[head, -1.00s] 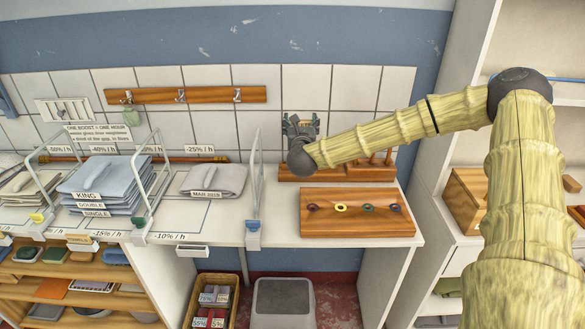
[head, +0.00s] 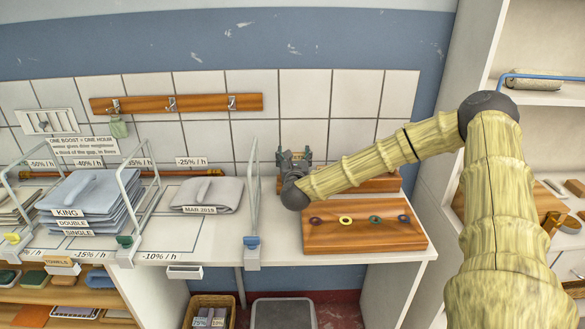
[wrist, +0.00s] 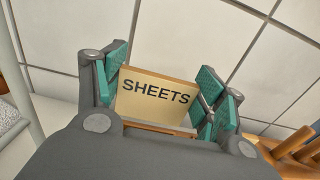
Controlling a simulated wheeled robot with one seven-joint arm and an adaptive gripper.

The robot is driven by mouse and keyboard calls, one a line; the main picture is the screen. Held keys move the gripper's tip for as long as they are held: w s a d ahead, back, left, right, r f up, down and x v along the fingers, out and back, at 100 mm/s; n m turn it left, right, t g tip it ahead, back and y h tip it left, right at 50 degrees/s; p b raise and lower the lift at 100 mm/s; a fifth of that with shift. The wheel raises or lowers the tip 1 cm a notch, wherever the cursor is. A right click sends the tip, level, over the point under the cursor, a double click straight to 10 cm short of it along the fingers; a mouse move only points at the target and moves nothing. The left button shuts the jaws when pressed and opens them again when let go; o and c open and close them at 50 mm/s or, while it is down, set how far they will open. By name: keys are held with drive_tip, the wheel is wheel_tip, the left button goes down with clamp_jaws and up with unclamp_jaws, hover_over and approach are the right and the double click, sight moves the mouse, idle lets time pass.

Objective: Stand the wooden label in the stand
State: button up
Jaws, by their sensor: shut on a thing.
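The wooden label (wrist: 157,96) is a pale tan plate with a darker wood edge, marked SHEETS. In the wrist view it is upright between the teal pads of my gripper (wrist: 163,88), which is shut on it. In the head view my gripper (head: 293,158) is low near the tiled wall at the back of the white counter, and the label is not discernible there. A brown wooden strip (wrist: 160,128) shows just below the label and may be the stand. My gripper hides most of it, so I cannot tell whether the label touches it.
A wooden block (head: 380,183) at the back right is partly hidden by my arm. A wooden board with coloured rings (head: 365,236) lies in front. A wire divider (head: 253,200) stands left of my gripper, with folded grey linen (head: 207,194) beyond. Wooden pegs (wrist: 300,150) show at right.

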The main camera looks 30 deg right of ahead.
drive_tip(key=shift+s+f, duration=0.1)
drive_tip(key=shift+f, duration=0.3)
drive_tip(key=shift+a+f, duration=0.1)
drive_tip(key=shift+f, duration=0.4)
drive_tip(key=shift+f+p, duration=0.6)
drive_tip(key=shift+f, duration=0.95)
drive_tip(key=o, duration=0.8)
drive_tip(key=b+v, duration=0.3)
drive_tip(key=v, duration=0.9)
